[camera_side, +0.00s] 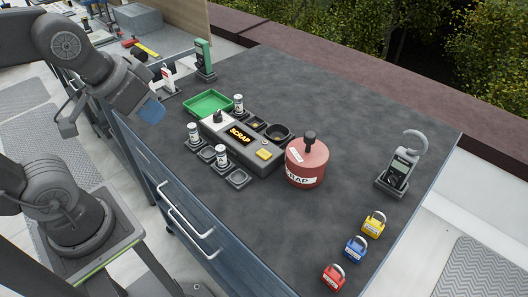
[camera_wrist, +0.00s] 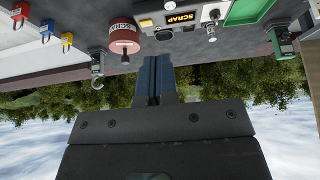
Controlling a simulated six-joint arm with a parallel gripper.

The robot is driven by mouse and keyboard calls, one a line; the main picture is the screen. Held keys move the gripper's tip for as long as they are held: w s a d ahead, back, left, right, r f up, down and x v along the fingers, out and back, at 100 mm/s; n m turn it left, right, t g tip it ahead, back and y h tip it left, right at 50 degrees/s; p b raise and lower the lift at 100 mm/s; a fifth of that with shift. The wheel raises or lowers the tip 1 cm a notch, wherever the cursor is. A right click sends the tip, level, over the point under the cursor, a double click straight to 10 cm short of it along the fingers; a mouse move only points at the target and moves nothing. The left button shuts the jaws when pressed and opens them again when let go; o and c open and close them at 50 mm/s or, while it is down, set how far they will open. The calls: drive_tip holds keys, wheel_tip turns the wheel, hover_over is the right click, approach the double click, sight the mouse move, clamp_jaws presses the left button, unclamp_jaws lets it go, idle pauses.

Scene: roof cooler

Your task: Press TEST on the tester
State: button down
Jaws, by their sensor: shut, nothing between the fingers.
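The tester looks to be the grey console (camera_side: 212,128) in the middle of the bench, with a lit display reading SCRAP. It has a dark knob, a small round button and a yellow block on top; no TEST label is readable. In the wrist view the tester (camera_wrist: 163,22) shows upside down at the top edge. My gripper (camera_side: 152,110) is up at the bench's left edge, apart from the tester and left of it. Its blue fingers (camera_wrist: 153,62) are shut and empty in the wrist view.
Around the console are white-labelled cylinders (camera_side: 221,156), a green tray (camera_side: 208,103), dark cups and a red SCRAP canister (camera_side: 307,165). A green device (camera_side: 204,60) stands behind. The bench's far middle is clear.

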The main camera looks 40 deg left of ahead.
drive_tip(key=w+a+m+t+y, duration=0.1)
drive_tip(key=w+a+t+y, duration=0.2)
drive_tip(key=w, duration=0.4)
drive_tip(key=m+h, duration=0.7)
drive_tip(key=m, duration=0.6)
hover_over(264, 155)
wheel_tip(264, 155, down, 9)
drive_tip(key=shift+f, duration=0.15)
drive_tip(key=shift+f, duration=4.3)
